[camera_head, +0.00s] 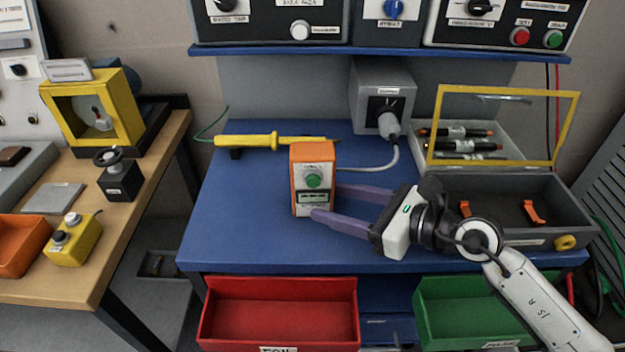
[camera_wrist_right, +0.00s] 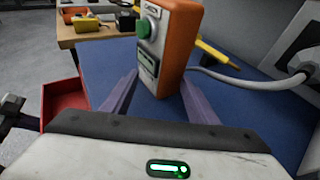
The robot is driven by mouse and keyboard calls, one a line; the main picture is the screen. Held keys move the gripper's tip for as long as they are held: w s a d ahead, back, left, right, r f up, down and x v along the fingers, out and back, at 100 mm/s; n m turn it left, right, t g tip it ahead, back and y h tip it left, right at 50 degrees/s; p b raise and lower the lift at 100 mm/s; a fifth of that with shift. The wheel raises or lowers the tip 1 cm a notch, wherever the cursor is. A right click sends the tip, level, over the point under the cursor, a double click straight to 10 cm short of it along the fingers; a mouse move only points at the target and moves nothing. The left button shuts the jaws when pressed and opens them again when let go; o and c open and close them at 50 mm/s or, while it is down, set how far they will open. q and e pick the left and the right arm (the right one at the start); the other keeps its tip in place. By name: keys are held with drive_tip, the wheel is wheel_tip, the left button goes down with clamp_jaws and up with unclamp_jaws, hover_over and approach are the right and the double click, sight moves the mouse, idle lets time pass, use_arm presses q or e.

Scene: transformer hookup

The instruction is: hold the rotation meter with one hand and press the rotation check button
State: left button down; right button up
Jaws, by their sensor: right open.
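The rotation meter (camera_head: 299,160) is an orange box with a grey face, standing upright on the blue bench. Its round green button (camera_head: 314,180) is on the front face above a small display. My right gripper (camera_head: 325,202) comes in from the right with its two purple fingers open around the meter's lower part. In the right wrist view the meter (camera_wrist_right: 180,50) stands between the spread fingers, tall and slightly tilted in the picture, with the green button (camera_wrist_right: 144,28) toward the left. I cannot tell whether either finger touches it. My left gripper is not in view.
A yellow probe (camera_head: 245,140) lies behind the meter. A grey cable (camera_head: 375,167) runs from the meter to a grey wall socket box (camera_head: 381,85). An open grey case (camera_head: 510,195) stands at right. Red (camera_head: 280,310) and green (camera_head: 465,305) bins are below. The bench left of the meter is clear.

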sight(318, 199)
drive_tip(key=x, duration=0.3)
drive_tip(key=shift+w+a, duration=0.1)
drive_tip(key=shift+a, duration=0.1)
drive_tip(key=shift+w+a+f, duration=0.25)
drive_tip(key=shift+w+a, duration=0.1)
drive_tip(key=shift+a, duration=0.1)
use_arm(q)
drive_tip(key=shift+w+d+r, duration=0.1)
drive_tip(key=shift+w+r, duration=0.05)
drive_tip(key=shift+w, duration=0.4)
use_arm(e)
clamp_jaws()
drive_tip(key=shift+o, duration=1.1)
unclamp_jaws()
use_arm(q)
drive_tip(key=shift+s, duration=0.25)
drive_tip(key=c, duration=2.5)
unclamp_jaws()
